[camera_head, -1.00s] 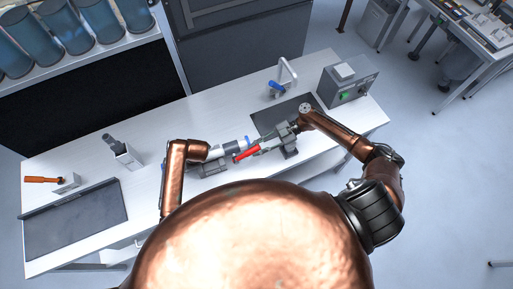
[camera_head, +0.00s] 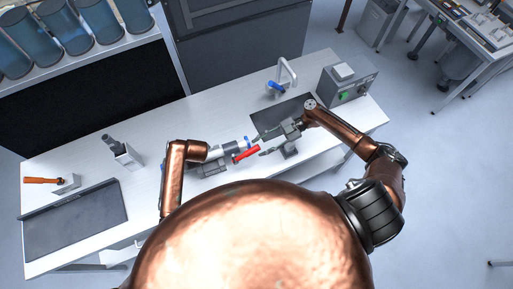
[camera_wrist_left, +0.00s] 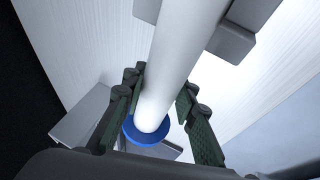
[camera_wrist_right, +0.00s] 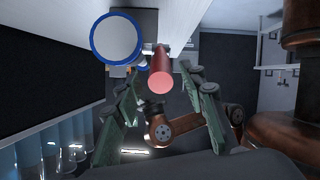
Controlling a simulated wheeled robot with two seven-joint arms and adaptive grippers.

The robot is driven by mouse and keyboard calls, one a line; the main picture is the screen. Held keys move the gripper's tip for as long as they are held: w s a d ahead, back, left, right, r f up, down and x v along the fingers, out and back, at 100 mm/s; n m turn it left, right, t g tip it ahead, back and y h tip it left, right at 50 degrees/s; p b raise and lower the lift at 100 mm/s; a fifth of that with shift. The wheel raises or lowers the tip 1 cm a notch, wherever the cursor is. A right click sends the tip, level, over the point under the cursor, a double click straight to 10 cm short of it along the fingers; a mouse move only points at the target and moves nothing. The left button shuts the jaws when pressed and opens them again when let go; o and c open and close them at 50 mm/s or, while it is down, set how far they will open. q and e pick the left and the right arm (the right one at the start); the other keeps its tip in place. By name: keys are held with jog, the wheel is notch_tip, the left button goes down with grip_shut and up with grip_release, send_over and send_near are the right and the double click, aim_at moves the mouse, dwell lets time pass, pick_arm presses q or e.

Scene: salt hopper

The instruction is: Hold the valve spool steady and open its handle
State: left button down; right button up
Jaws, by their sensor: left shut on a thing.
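The valve spool is a white pipe with blue rims. It lies across the bench (camera_head: 232,148) and fills the middle of the left wrist view (camera_wrist_left: 178,60). My left gripper (camera_wrist_left: 163,82) is shut on it, with green fingers on both sides of the pipe near a blue ring. The red handle (camera_head: 247,154) sticks out beside the spool toward the right. My right gripper (camera_head: 266,143) is open, its fingers spread at the handle's free end. In the right wrist view the handle (camera_wrist_right: 160,82) lies between those fingers, with gaps on both sides.
A grey box with a green button (camera_head: 348,88) and a tap-like pipe with a blue part (camera_head: 284,78) stand at the back right. A small holder (camera_head: 127,156), a dark tray (camera_head: 75,218) and an orange-handled tool (camera_head: 42,181) lie left. The bench middle behind the spool is clear.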

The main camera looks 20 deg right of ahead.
aim_at(249, 151)
jog(key=v, duration=0.9)
jog(key=shift+d, duration=0.25)
jog(key=shift+r, duration=0.1)
jog(key=shift+c, duration=0.5)
